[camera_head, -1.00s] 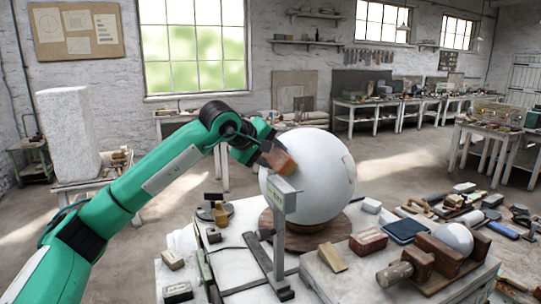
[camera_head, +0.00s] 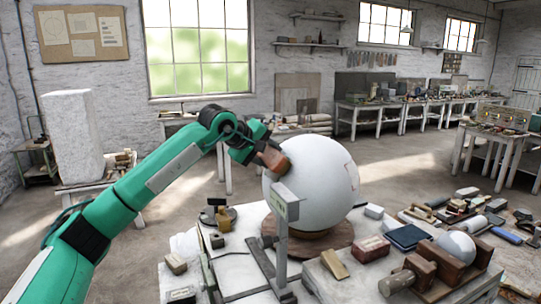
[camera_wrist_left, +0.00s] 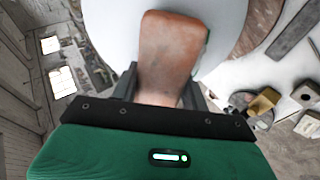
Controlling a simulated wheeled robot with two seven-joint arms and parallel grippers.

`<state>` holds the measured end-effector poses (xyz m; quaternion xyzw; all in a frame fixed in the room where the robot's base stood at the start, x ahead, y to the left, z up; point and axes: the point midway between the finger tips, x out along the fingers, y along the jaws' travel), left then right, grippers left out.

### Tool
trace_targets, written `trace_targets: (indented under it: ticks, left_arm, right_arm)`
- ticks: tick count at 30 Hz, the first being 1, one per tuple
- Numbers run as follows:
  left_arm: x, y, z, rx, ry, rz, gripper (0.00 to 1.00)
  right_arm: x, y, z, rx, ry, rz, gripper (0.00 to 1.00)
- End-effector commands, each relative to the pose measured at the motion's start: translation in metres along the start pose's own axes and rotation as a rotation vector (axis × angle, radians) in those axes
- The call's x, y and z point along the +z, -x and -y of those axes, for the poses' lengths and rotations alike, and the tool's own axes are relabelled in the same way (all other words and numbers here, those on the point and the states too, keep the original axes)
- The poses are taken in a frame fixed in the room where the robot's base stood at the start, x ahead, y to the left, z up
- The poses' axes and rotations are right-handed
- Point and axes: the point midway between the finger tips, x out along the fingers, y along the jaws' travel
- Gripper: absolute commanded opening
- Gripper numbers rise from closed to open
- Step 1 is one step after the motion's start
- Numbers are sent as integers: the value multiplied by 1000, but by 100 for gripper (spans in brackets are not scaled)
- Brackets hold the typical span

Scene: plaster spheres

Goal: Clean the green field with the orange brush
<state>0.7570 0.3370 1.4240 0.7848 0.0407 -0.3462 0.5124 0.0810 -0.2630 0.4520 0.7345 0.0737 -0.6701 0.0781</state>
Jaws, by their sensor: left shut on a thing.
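My left gripper (camera_head: 262,151) is shut on the orange-brown brush (camera_head: 274,160). The brush lies at the upper left side of the large white plaster sphere (camera_head: 318,180), touching it or very close. In the left wrist view the brush (camera_wrist_left: 170,50) sticks out from the gripper over the sphere (camera_wrist_left: 108,25). A thin green strip (camera_wrist_left: 203,52) shows along the brush's right edge; I cannot tell whether it is the green field, which is otherwise hidden. A faint red outline (camera_head: 352,178) is on the sphere's right side. My right gripper is not in view.
The sphere sits on a round wooden base (camera_head: 310,243) on a cluttered white table. A post with a box-shaped head (camera_head: 283,203) stands close in front of it. Blocks, a wooden clamp (camera_head: 440,268) holding a small white ball, and tools crowd the right side.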

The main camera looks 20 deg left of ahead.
Motion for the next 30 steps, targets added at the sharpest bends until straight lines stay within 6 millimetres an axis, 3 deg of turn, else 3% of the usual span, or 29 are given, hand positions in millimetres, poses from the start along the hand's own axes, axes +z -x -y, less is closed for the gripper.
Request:
trace_targets:
  ticks: [10,30]
  left_arm:
    - [3,-1,0,1,-2,0,20]
    - [39,4,1,1,-3,1,20]
  right_arm:
    - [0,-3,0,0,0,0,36]
    - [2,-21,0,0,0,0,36]
